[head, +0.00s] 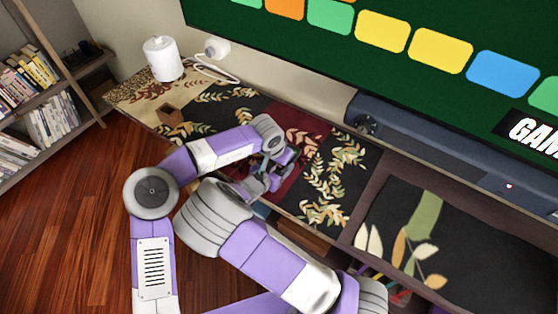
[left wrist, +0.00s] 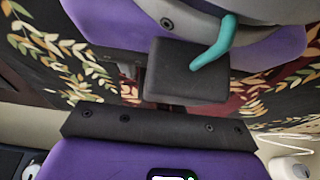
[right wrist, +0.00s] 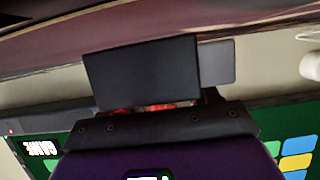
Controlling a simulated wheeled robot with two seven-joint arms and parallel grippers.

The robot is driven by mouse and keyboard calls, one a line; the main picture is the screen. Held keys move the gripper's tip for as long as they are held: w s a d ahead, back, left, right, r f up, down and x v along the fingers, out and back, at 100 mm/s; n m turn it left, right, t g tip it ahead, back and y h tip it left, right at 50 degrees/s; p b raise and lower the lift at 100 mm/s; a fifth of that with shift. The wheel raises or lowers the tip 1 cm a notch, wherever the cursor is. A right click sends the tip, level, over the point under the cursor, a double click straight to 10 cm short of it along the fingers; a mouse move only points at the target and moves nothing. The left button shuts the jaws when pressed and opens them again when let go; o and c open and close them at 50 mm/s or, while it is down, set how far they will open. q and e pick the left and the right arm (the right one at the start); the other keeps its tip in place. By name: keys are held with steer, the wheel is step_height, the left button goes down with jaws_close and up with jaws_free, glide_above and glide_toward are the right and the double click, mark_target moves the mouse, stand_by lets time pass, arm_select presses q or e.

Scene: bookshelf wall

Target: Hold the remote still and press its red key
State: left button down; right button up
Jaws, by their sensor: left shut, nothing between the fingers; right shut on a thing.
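My left gripper (head: 281,168) reaches in from the left and points down over the dark red part of the patterned cabinet top. It is shut and empty; its dark fingers (left wrist: 187,70) fill the middle of the left wrist view. My right gripper (head: 262,185) is close beside it, just nearer to me, and is shut on the remote. The remote itself is almost wholly hidden by the fingers and arms. A small patch of red shows at the base of the fingers in the right wrist view; I cannot tell whether it is the key. Contact between left fingertips and remote cannot be seen.
A dark soundbar (head: 420,138) lies below the large screen (head: 400,60). Bookshelves (head: 40,95) stand at far left.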

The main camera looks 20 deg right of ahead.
arm_select(q)
step_height(320, 180, up, 3)
steer(key=shift+r, duration=0.2)
arm_select(e)
steer(key=shift+d+f, duration=0.1)
steer(key=shift+f, duration=0.1)
arm_select(q)
steer(key=v, duration=1)
steer(key=shift+r, duration=0.4)
steer(key=shift+d, duration=0.1)
arm_select(e)
steer(key=shift+s+f, duration=0.1)
steer(key=shift+f, duration=0.05)
